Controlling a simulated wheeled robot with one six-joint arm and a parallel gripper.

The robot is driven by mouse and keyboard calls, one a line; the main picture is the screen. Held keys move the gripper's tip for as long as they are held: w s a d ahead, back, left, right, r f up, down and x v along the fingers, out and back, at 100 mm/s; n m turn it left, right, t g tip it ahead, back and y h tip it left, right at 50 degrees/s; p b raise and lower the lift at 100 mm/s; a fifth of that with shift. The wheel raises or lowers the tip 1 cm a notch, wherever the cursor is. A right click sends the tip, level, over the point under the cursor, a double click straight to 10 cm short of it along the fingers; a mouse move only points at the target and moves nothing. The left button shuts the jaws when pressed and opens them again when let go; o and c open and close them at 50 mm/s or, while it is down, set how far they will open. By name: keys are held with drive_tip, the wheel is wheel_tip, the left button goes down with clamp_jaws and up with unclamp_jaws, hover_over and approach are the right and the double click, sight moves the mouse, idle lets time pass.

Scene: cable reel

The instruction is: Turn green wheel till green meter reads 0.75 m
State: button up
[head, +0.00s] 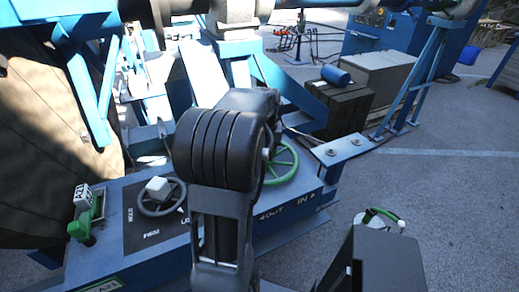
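The green wheel (282,162) lies on the blue base frame in the head view, just right of my black arm. Its left part is hidden behind the arm, and its right rim and some spokes show. My arm fills the middle of the view. My gripper cannot be made out, so whether it touches the wheel is not shown. I can make out no green meter or reading.
Left of my arm, a grey handwheel (161,197) with a pale block sits on a dark panel. A green knob (80,228) and a small white marked block (83,196) are farther left. Crates (342,108) stand behind. Grey floor (440,185) is open at right.

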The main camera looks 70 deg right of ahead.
idle(0.3)
drive_tip(key=o, duration=1.3)
wheel_tip(320, 180, up, 14)
drive_tip(key=shift+f, duration=0.1)
